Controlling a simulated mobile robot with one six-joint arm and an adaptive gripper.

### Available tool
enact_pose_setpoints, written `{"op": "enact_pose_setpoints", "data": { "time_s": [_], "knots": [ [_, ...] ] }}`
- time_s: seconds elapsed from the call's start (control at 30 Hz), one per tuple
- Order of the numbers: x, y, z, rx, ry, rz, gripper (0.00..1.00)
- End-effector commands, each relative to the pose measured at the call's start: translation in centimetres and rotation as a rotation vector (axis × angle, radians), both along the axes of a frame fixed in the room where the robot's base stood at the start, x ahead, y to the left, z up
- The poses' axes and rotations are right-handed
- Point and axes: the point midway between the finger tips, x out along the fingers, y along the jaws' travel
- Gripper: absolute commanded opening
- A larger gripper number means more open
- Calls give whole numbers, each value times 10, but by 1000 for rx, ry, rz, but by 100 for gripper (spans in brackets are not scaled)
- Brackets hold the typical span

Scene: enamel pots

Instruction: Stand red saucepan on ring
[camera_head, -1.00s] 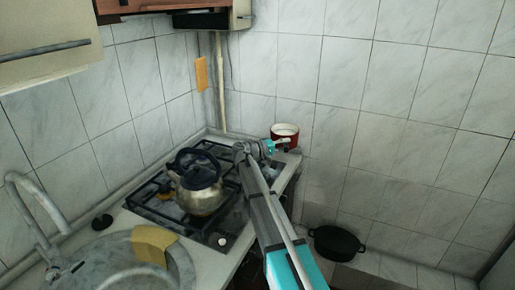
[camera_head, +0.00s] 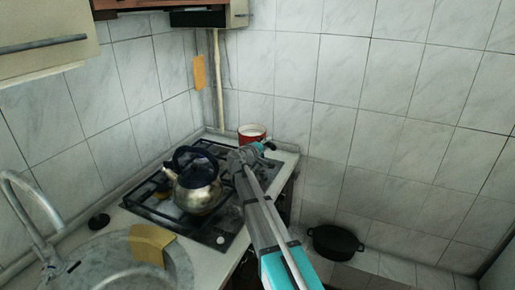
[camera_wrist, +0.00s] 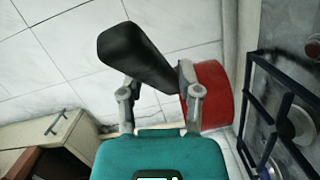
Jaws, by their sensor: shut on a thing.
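The red saucepan (camera_head: 252,131), with a pale inside, shows at the hob's back right corner in the head view. In the wrist view its red side (camera_wrist: 213,92) is partly hidden by a finger. Its black handle (camera_wrist: 132,55) lies across between the fingers of my gripper (camera_wrist: 160,88), which is shut on it. My gripper also shows in the head view (camera_head: 258,149), just in front of the saucepan. The gas hob (camera_head: 155,207) has a dark grate, and a grey ring (camera_wrist: 292,124) shows under it in the wrist view. The saucepan's height above the surface is unclear.
A steel kettle (camera_head: 198,188) stands on the hob, left of my arm. A black pot (camera_head: 336,241) sits low at the right. The sink (camera_head: 105,265) is at the front left, with a yellow cloth (camera_head: 149,244) on its edge. Tiled walls close the corner.

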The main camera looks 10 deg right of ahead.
Motion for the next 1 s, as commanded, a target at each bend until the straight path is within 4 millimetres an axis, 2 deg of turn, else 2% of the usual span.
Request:
{"op": "enact_pose_setpoints", "data": {
  "time_s": [0.2,0.4,1.0],
  "knots": [
    [2,28,-5,1,-7,169,0],
    [4,43,-6,2,-9,258,0],
    [5,48,-8,1,-10,282,0]
  ]
}}
